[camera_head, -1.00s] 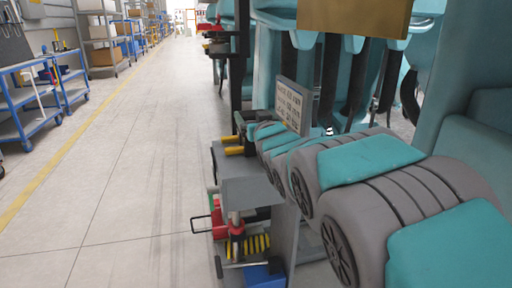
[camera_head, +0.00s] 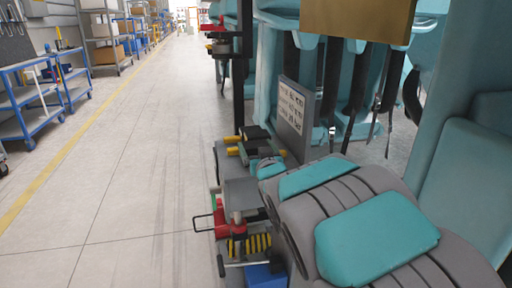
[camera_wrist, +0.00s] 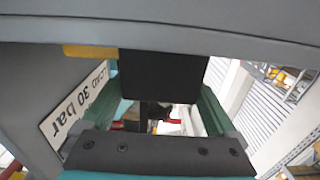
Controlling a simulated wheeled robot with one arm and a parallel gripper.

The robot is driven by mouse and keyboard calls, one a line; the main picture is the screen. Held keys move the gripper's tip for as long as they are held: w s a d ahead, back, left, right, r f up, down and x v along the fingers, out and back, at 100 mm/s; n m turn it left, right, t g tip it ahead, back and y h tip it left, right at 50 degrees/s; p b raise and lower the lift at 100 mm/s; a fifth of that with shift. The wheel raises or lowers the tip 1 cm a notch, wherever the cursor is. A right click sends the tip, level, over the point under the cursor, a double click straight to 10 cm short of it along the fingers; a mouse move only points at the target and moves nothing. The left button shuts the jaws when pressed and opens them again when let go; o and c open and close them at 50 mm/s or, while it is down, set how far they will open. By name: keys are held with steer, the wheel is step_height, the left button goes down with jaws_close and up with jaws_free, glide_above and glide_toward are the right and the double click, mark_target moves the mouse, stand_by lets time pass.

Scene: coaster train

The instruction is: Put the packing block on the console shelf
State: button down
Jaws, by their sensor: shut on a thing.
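A dark block, which I take as the packing block (camera_wrist: 162,75), sits between the fingers of my gripper (camera_wrist: 162,98) in the wrist view. The gripper is shut on it. In the head view my gripper's dark end (camera_head: 255,133) shows small beyond my arm, beside yellow-ended parts (camera_head: 232,151); block and fingers cannot be told apart there. A narrow grey surface, perhaps the console shelf (camera_head: 222,160), lies beside and below the gripper. A grey body (camera_wrist: 220,28) spans the top of the wrist view; whether the block touches it cannot be told.
A grey panel with a lettered plate (camera_head: 290,108) stands right of the gripper. Teal train seats (camera_head: 460,170) crowd the right. A red tool (camera_head: 224,222) and a blue box (camera_head: 264,275) lie low in front. The aisle floor at left is clear; blue carts (camera_head: 30,105) line it.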

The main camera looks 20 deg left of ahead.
jaws_free()
steer(key=shift+f, duration=0.1)
steer(key=shift+r, duration=0.2)
steer(key=b+v, duration=0.1)
steer(key=v, duration=1.1)
steer(key=shift+f, duration=0.1)
